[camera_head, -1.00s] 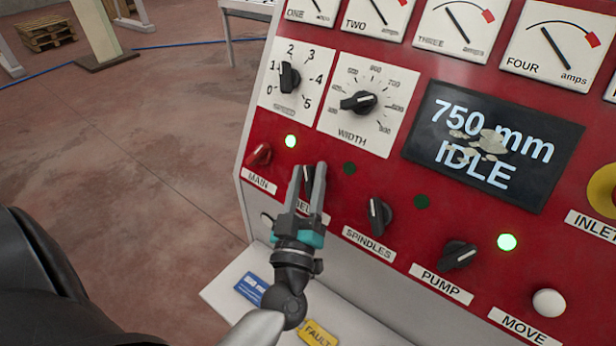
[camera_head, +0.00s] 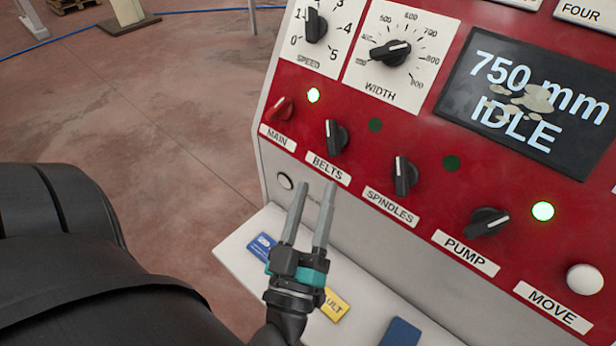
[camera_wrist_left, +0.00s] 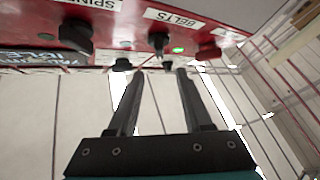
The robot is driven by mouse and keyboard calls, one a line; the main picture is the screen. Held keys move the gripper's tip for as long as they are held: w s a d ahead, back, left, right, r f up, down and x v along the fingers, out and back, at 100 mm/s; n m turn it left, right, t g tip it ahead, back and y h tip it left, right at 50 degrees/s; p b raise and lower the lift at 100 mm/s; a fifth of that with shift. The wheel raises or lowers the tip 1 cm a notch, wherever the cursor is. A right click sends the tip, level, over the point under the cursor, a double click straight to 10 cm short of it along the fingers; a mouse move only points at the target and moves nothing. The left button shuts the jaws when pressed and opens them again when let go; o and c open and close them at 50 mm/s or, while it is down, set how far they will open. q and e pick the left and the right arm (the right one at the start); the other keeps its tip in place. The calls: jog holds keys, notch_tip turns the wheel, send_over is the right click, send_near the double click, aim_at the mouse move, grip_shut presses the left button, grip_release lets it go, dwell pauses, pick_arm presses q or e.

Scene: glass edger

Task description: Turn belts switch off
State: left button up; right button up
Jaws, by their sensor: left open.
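The belts switch (camera_head: 336,137) is a black knob on the red panel, above the BELTS label (camera_head: 328,170). Its pale pointer line stands close to upright in the picture. The small lamp (camera_head: 375,125) up and right of it is dark. My left gripper (camera_head: 318,187) is open and empty, its fingertips just below the label and apart from the knob. In the left wrist view the panel appears upside down, with the belts switch (camera_wrist_left: 158,41) beyond my two spread fingers (camera_wrist_left: 159,75). My right gripper is not in view.
The red main switch (camera_head: 279,109) is left of the belts switch, with a lit green lamp (camera_head: 313,95). The spindles switch (camera_head: 405,175) and pump switch (camera_head: 487,221) lie to the right. The display (camera_head: 525,95) reads 750 mm IDLE. A pale ledge (camera_head: 240,250) juts out below.

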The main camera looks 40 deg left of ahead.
pick_arm(q)
jog(key=v, duration=0.3)
jog(key=shift+s+d+f+b, duration=0.1)
jog(key=shift+s+b, duration=0.2)
jog(key=shift+b, duration=0.05)
dwell(0.3)
